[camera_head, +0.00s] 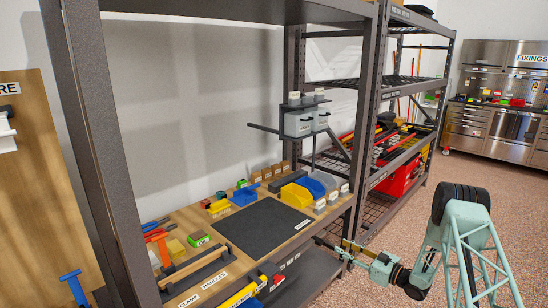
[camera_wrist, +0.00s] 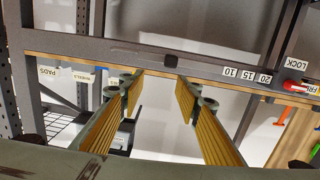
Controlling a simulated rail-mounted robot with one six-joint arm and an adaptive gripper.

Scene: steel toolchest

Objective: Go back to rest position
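My gripper (camera_head: 332,243) is at the front right of the shelf unit's wooden worktop in the head view, just in front of its edge. In the wrist view my gripper (camera_wrist: 158,82) shows two fingers with yellow ribbed pads, standing well apart. The gap between them is empty, so it is open and holds nothing. My teal arm reaches in from the lower right.
The worktop carries a black mat (camera_head: 262,229), a blue bin (camera_head: 244,195), a yellow bin (camera_head: 296,195) and a wooden-handled tool (camera_head: 196,267). A dark steel upright (camera_head: 372,110) rises behind my gripper. Open speckled floor (camera_head: 400,225) lies right of the shelves.

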